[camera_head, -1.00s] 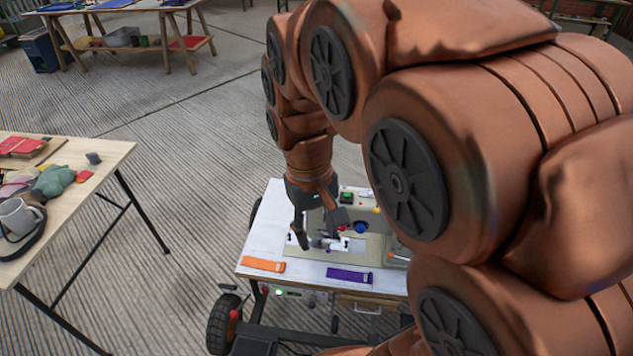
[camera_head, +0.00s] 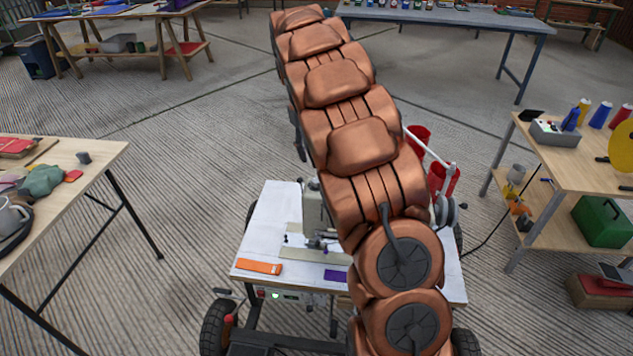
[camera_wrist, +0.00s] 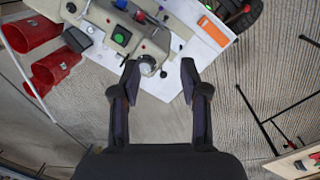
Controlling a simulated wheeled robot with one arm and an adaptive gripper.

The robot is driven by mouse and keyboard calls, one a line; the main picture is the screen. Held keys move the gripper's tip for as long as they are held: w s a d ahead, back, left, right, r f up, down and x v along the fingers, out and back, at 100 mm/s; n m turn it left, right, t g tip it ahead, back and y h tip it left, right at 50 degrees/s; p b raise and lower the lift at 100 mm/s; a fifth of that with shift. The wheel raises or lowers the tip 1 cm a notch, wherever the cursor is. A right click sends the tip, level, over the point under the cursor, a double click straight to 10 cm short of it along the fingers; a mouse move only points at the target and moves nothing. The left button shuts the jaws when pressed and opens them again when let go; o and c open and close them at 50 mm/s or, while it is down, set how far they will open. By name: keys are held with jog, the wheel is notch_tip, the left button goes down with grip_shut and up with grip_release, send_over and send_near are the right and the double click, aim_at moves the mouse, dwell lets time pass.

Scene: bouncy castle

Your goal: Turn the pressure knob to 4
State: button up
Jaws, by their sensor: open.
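A pale sewing machine (camera_wrist: 101,28) stands on a white wheeled table (camera_head: 274,208). In the wrist view its top carries a green button (camera_wrist: 119,38), a small blue part (camera_wrist: 121,4) and a small red part (camera_wrist: 139,16). A round silver wheel (camera_wrist: 147,66) is on its near end. I cannot tell which part is the pressure knob, and no numbers are readable. In the head view my arm hides much of the machine (camera_head: 312,212).
An orange strip (camera_head: 259,267) and a purple strip (camera_head: 335,275) lie on the table's front. Red buckets (camera_wrist: 56,66) are beside the table. A cluttered wooden table (camera_head: 90,160) is at left and a shelf table (camera_head: 560,170) at right. The floor between is clear.

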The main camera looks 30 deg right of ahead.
jog(key=n+t+y+b, duration=0.1)
jog(key=n+b, duration=0.1)
jog(key=b, duration=0.1)
send_over(316, 182)
jog(key=f, duration=0.8)
jog(key=w+f, duration=0.1)
jog(key=f, duration=0.3)
jog(key=shift+d+f, duration=0.4)
jog(key=shift+f, duration=0.2)
jog(key=shift+f+p, duration=0.5)
jog(key=shift+f, duration=3.2)
jog(key=c, duration=0.8)
jog(key=shift+d, duration=0.1)
grip_shut()
